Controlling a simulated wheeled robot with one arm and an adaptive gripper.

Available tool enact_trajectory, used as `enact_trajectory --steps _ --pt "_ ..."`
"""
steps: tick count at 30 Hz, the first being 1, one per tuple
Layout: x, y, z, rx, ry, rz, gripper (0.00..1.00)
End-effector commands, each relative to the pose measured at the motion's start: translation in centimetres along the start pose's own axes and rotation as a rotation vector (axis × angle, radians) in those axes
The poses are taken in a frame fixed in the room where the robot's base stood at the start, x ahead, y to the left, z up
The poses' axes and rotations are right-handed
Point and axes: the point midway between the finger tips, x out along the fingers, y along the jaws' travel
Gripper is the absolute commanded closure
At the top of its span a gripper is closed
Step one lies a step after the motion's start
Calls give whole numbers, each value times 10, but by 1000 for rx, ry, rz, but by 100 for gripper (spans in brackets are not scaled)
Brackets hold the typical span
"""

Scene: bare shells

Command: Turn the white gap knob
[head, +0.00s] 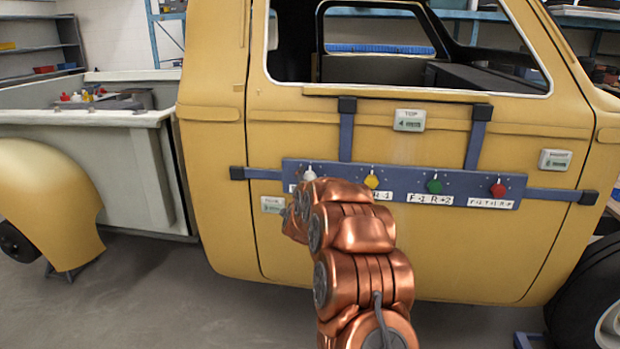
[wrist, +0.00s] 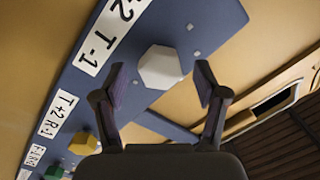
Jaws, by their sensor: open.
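The white gap knob (head: 309,173) is at the left end of a blue panel (head: 403,184) on the yellow truck door. In the wrist view the white knob (wrist: 160,68) is a faceted block just beyond the fingertips, roughly centred between them. My gripper (wrist: 161,82) is open, with one finger on each side of the knob's position and empty space between. I cannot tell whether either finger touches it. In the head view my copper arm hides the gripper and part of the panel below the knob.
Yellow (head: 371,181), green (head: 434,186) and red (head: 498,190) knobs sit along the panel to the right, with printed labels beneath. Blue straps with black end blocks hold the panel on the door (head: 350,260). A tag (head: 272,205) is left of my arm.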

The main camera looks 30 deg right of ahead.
Motion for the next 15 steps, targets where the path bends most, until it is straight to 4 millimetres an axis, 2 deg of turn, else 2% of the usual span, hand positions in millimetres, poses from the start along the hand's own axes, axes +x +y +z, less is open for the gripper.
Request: enact_trajectory --steps 5,13,15 --pt "12 0 0 0 -1 0 28" --pt "13 0 0 0 -1 0 28" --pt "13 0 0 0 -1 0 33"
